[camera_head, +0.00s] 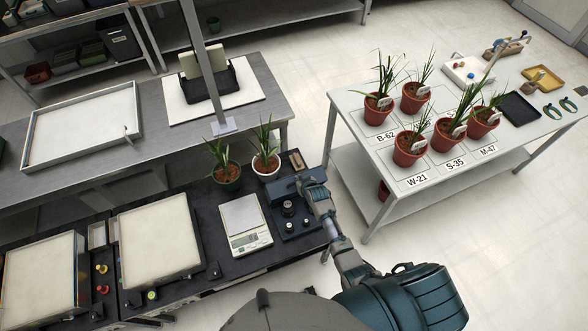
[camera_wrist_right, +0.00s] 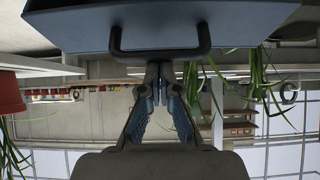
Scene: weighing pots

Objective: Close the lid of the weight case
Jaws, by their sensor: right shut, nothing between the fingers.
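The dark blue weight case (camera_head: 291,226) lies on the black bench, right of the scale. In the right wrist view, a blue panel of the case (camera_wrist_right: 235,20) with a black handle (camera_wrist_right: 160,53) fills the top. My right gripper (camera_wrist_right: 158,82) is shut and empty, its fingertips close to the handle; I cannot tell if they touch. My left gripper is not in view.
A white scale (camera_head: 245,222) stands left of the case. Two potted plants, in a green pot (camera_head: 227,176) and a white pot (camera_head: 266,165), stand behind. A table (camera_head: 350,112) with several terracotta-potted plants is at the right, across a floor gap.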

